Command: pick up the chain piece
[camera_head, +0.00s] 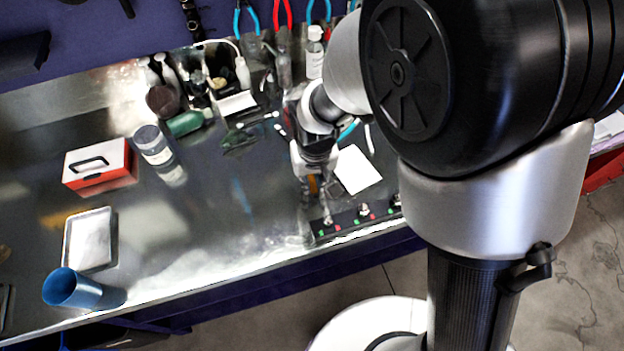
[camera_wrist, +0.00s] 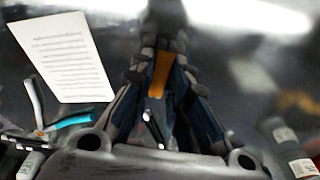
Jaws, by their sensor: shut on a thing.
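My gripper (camera_head: 314,190) points down over the front part of the bench, just above a dark strip with knobs. In the wrist view my gripper (camera_wrist: 166,62) has its dark fingers closed in on a narrow orange piece (camera_wrist: 159,75). The orange piece (camera_head: 312,184) also shows between the fingers in the head view. No chain links can be made out on it, so I cannot tell whether it is the chain piece. I see no other clear chain piece on the bench.
The dark strip (camera_head: 352,223) lies along the bench's front edge. A white sheet (camera_head: 354,170) lies right of my gripper. A red-and-white box (camera_head: 99,167), a tray (camera_head: 89,238) and a blue cup (camera_head: 73,289) stand at left. Bottles and tools fill the back; the middle is mostly clear.

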